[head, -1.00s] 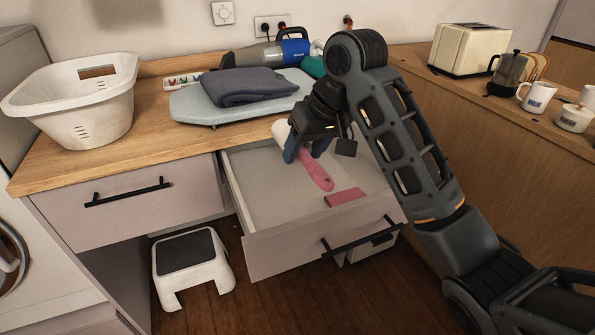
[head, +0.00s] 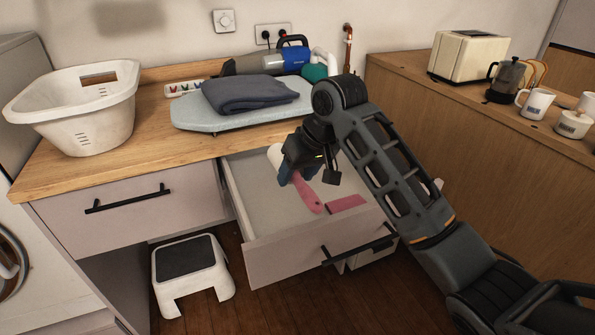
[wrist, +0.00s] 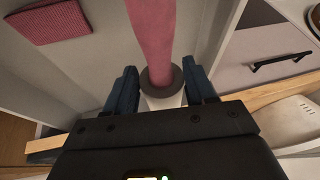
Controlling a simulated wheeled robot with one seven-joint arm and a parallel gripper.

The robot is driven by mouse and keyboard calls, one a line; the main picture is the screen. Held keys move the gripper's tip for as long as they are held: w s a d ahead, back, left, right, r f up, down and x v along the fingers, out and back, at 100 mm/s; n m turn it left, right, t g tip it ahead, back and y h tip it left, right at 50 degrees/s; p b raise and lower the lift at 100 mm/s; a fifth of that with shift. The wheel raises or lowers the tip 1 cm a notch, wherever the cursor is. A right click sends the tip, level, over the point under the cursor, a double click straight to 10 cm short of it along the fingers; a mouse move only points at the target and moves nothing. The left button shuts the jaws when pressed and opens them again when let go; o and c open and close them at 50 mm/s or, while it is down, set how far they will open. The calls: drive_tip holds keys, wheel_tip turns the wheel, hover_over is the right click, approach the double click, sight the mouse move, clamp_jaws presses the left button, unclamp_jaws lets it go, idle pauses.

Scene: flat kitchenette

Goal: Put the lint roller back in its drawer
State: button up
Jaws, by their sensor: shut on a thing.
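The lint roller has a pink handle (head: 306,194) and a white roll (head: 275,156). My gripper (head: 291,178) is shut on it, near where handle and roll meet. In the wrist view the lint roller (wrist: 152,40) stands between the blue fingers of my gripper (wrist: 163,92), its dark collar at the fingers. The drawer (head: 262,252) is pulled open below the counter. The lint roller is over or inside the drawer; I cannot tell whether it touches the drawer floor.
A pink flat item (head: 346,203) lies in the drawer, also seen in the wrist view (wrist: 48,20). A closed drawer (head: 130,205) is at left. An ironing board (head: 190,115) with a folded dark cloth (head: 249,93) and a white basket (head: 80,115) are on the counter. A step stool (head: 192,270) stands below.

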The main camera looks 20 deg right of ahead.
drive_tip(key=shift+f, duration=0.25)
drive_tip(key=shift+f, duration=0.25)
drive_tip(key=o, duration=1.1)
drive_tip(key=shift+r, duration=0.1)
drive_tip(key=shift+r, duration=0.3)
drive_tip(key=p+v, duration=0.1)
drive_tip(key=v, duration=1.1)
drive_tip(key=shift+r, duration=0.2)
